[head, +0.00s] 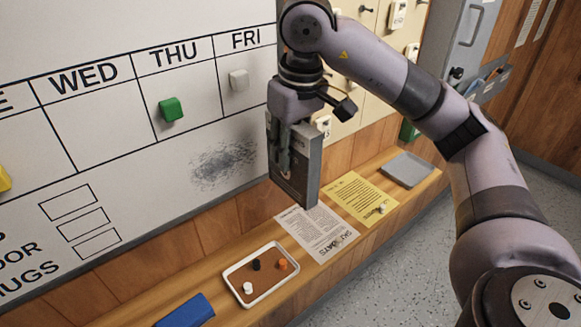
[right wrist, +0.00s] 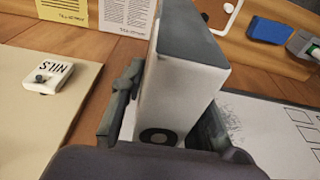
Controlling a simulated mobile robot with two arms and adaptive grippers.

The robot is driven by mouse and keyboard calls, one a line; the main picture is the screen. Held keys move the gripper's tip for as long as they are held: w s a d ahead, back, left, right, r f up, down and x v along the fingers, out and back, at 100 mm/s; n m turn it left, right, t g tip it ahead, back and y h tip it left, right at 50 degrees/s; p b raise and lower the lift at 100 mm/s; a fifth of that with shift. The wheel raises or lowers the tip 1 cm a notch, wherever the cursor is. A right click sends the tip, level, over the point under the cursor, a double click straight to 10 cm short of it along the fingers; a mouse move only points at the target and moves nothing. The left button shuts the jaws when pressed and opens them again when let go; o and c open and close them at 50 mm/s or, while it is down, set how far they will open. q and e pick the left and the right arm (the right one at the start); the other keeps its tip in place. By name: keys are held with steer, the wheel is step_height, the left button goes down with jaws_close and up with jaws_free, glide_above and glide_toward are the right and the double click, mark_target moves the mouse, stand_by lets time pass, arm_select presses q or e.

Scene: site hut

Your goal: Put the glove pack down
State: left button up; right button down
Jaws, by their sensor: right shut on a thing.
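The glove pack (head: 304,168), a grey box, hangs upright in my right gripper (head: 290,160) in the head view, in front of the whiteboard and apart from the ledge below. In the right wrist view the pack (right wrist: 180,90) shows a pale face with a dark round mark and a grey top. The fingers of the right gripper (right wrist: 165,118) are shut on its two sides. One finger is mostly hidden behind the pack in the head view. My left gripper is in neither view.
Below, the wooden ledge (head: 232,260) holds a white-rimmed tray (head: 233,284) with small pegs, a blue block (head: 186,311), a white sheet (head: 316,232), a yellow sheet (head: 359,199) and a flat grey item (head: 407,169). The whiteboard (head: 120,175) stands behind.

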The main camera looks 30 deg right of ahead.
steer(key=s+a+f+m, duration=0.1)
steer(key=s+a+f, duration=0.3)
steer(key=a+f, duration=0.5)
step_height(320, 180, down, 3)
steer(key=shift+s+f, duration=0.1)
steer(key=shift+s, duration=0.05)
steer(key=shift+a, duration=0.1)
